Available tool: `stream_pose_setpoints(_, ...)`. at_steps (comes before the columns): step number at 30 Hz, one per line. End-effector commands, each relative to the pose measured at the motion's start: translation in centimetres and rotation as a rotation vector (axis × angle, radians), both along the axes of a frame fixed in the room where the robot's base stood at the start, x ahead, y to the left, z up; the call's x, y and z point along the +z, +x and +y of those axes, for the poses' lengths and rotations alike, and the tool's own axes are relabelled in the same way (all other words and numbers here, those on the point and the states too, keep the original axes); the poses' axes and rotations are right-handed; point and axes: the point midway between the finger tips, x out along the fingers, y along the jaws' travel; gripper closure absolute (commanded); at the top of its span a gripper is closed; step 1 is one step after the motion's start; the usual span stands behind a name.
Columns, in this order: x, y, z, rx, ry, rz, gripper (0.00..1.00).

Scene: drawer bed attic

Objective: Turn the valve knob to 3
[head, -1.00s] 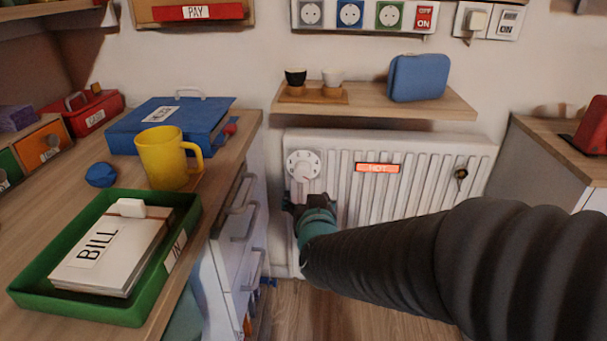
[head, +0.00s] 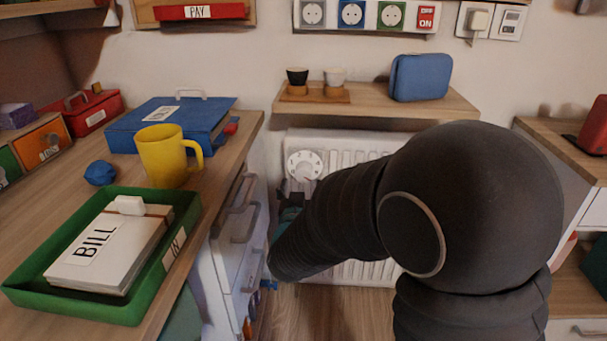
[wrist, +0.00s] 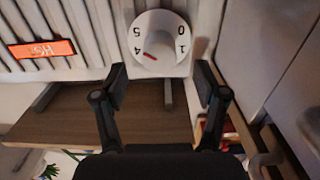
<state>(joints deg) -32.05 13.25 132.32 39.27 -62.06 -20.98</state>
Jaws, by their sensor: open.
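The white valve knob (head: 303,165) is on the upper left of the radiator in the head view. The knob also shows in the wrist view (wrist: 158,38), which is turned upside down. There 5 and 4 show on the left of its dial and 0 and 1 on the right. A red mark on it points down and left, close to the 4; the digits at its lower edge are hard to see. My gripper (wrist: 161,78) is open and empty, its fingers apart on the near side of the knob. In the head view my arm mostly hides the gripper.
The white radiator (head: 345,145) carries an orange HOT label (wrist: 42,49). A wooden shelf (head: 450,103) with cups and a blue case (head: 420,77) hangs above. A drawer cabinet (head: 240,215) stands close at the left of the knob.

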Motion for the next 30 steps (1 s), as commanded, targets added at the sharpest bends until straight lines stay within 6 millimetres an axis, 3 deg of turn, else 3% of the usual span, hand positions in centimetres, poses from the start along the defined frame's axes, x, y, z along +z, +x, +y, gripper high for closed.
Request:
stream_pose_setpoints(3,0.0,2.3,-0.2,-0.003,0.000,0.000,0.28)
stream_pose_setpoints(9,0.0,4.9,-0.2,-0.001,0.000,0.000,0.28)
stream_pose_setpoints(23,0.0,6.1,-0.2,0.000,0.000,0.000,0.28)
stream_pose_setpoints(26,0.0,6.1,-0.2,0.000,0.000,0.000,0.48)
stream_pose_setpoints(30,0.0,6.1,-0.2,0.000,0.000,0.000,0.83)
